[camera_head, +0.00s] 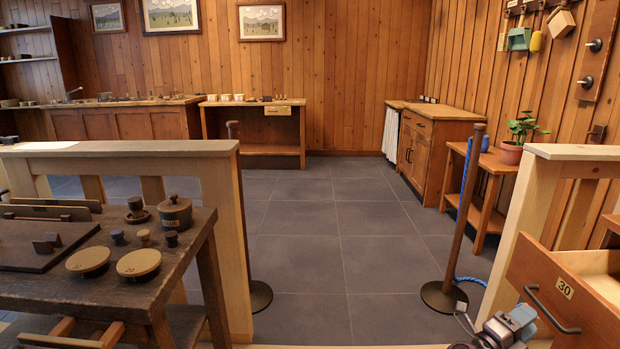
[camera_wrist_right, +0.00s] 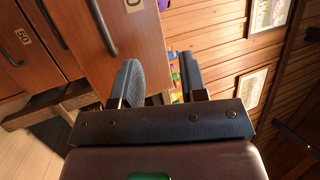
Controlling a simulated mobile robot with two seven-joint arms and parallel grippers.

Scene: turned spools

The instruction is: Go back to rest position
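My right gripper (camera_head: 505,328) is low at the right bottom edge of the head view, just left of an open drawer marked 30 (camera_head: 566,290). In the right wrist view its two fingers (camera_wrist_right: 158,78) stand apart with nothing held between them. The drawer front and its dark handle (camera_wrist_right: 102,28) show in front of and to the left of the fingers there. The gripper looks apart from the handle. My left gripper is in neither view.
A dark wooden table (camera_head: 190,240) with several turned pieces and lidded pots stands at the left. Wooden half-walls (camera_head: 120,148) flank a gap with posts (camera_head: 462,220) and a blue rope. The grey tiled floor (camera_head: 340,240) in between is clear.

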